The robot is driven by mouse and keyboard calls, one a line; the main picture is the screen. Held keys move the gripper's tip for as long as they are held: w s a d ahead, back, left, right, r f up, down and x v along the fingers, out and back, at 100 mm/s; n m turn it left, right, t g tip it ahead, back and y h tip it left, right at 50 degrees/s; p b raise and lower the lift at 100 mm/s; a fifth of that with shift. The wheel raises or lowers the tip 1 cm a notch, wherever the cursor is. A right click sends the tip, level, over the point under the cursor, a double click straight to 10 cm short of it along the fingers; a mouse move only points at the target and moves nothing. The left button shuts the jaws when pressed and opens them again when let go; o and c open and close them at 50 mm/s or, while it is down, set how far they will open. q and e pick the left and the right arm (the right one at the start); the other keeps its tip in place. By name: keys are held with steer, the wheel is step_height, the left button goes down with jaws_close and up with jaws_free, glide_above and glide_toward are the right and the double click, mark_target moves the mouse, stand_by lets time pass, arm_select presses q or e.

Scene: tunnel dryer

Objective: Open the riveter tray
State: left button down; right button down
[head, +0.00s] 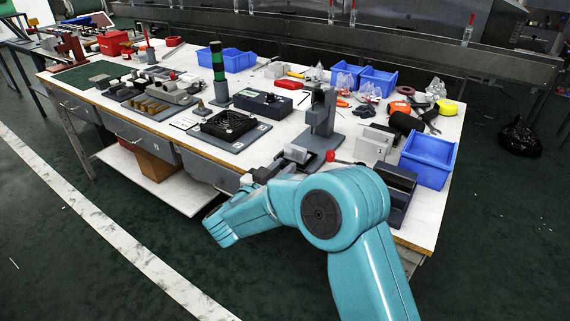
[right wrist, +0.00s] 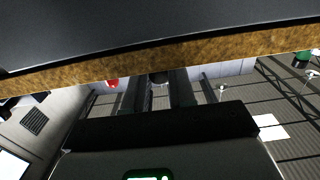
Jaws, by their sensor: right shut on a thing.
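The riveter (head: 320,118) is a grey upright press standing near the front edge of the workbench. A light grey block at its front left, which looks like its tray (head: 297,153), sits low beside the base. My right gripper (head: 274,167) reaches over the bench's front edge, close to this tray. It is shut on what looks like the tray's handle. In the right wrist view my dark fingers (right wrist: 161,88) flank a small dark round thing, and the bench edge hides their tips. How far the tray is out I cannot tell. My left gripper is out of view.
A red ball (head: 330,156) is right of the tray. A dark fixture (head: 396,190) and a blue bin (head: 428,158) stand farther right; a black tray (head: 229,125) is to the left. In the wrist view the wooden bench edge (right wrist: 220,47) crosses close to the camera.

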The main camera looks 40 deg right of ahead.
steer(key=shift+d, duration=0.1)
steer(key=c, duration=1)
jaws_free()
steer(key=shift+o, duration=0.2)
steer(key=p+v, duration=0.2)
steer(key=v, duration=1.4)
steer(key=shift+a, duration=0.25)
